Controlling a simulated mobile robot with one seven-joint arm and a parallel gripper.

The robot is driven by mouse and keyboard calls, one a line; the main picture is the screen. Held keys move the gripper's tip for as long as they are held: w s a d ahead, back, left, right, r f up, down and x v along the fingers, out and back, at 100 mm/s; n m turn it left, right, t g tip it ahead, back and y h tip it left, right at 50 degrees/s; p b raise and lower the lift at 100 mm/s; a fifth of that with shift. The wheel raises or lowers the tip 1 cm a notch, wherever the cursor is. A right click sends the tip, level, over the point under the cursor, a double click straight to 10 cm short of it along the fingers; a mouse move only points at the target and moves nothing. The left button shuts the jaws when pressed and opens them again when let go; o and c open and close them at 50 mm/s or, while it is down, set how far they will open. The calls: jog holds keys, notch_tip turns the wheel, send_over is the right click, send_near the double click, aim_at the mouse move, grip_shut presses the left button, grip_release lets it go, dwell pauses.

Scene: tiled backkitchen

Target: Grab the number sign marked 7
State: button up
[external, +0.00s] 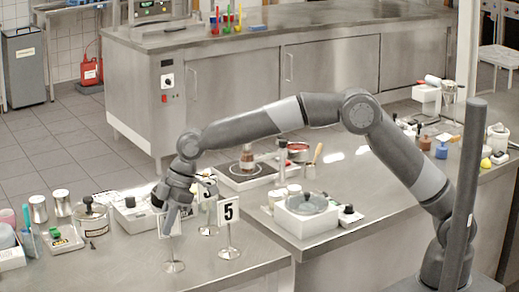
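My gripper (165,208) points down over the near-left counter, in front of a number sign on a round metal stand (174,266). The gripper covers most of that sign's white plate, so its number cannot be read. I cannot tell whether the fingers touch the plate or whether they are open or shut. A white sign marked 5 (229,211) stands upright on its own metal stand just to the right. Another sign (208,188) stands behind, partly hidden by the sign marked 5 and the arm; its digit looks like a 3. No 7 is readable.
Left of the gripper are a lidded glass jar (92,218), metal canisters (38,209) and a small scale (63,239). A white box with a round grey pan (306,214) and a hotplate (245,174) lie to the right. The counter's front edge is close to the signs.

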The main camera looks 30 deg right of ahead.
grip_shut()
jog(key=shift+r, duration=0.1)
dwell(0.3)
